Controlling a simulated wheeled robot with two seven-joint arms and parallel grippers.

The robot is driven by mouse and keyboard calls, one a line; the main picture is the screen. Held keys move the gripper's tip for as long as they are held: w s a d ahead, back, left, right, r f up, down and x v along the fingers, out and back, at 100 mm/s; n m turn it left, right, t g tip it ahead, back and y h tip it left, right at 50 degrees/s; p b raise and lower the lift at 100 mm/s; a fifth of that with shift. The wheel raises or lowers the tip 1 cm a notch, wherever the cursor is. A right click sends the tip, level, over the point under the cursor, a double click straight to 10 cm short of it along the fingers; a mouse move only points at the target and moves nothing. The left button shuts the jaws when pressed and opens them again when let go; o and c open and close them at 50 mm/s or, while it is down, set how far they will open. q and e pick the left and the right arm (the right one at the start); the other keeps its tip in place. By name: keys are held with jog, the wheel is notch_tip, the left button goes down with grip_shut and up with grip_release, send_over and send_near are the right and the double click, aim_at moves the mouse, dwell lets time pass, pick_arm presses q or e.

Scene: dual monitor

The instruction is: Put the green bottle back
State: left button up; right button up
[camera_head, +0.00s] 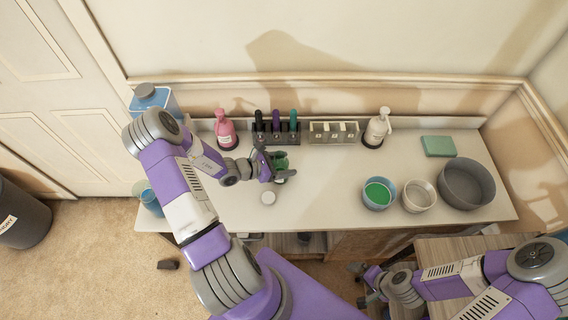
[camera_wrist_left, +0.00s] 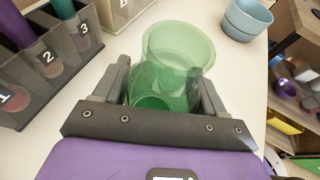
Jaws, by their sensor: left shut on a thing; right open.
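The green bottle (camera_wrist_left: 178,55) is translucent and sits between the two fingers of my left gripper (camera_wrist_left: 165,85) in the left wrist view. In the head view my left gripper (camera_head: 278,168) is shut on the green bottle (camera_head: 281,160), which is mostly hidden by the fingers, over the counter just in front of the dark numbered rack (camera_head: 276,139). That rack holds black, purple and teal upright items; in the left wrist view it shows at the upper left (camera_wrist_left: 62,65). My right gripper (camera_head: 366,285) is open and empty, low in front of the counter.
A lighter numbered rack (camera_head: 333,139) stands to the right of the dark one. A pink bottle (camera_head: 225,133) and a white pump bottle (camera_head: 376,130) flank the racks. The counter's middle is clear.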

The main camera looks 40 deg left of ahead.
pick_arm(q)
jog(key=o, duration=1.3)
jog(key=shift+f, duration=0.1)
jog(key=shift+o, duration=0.2)
jog(key=shift+r, duration=0.3)
jog(key=p+v, duration=0.2)
jog(key=v, duration=1)
jog(key=shift+f, duration=0.15)
jog(key=shift+s, duration=0.1)
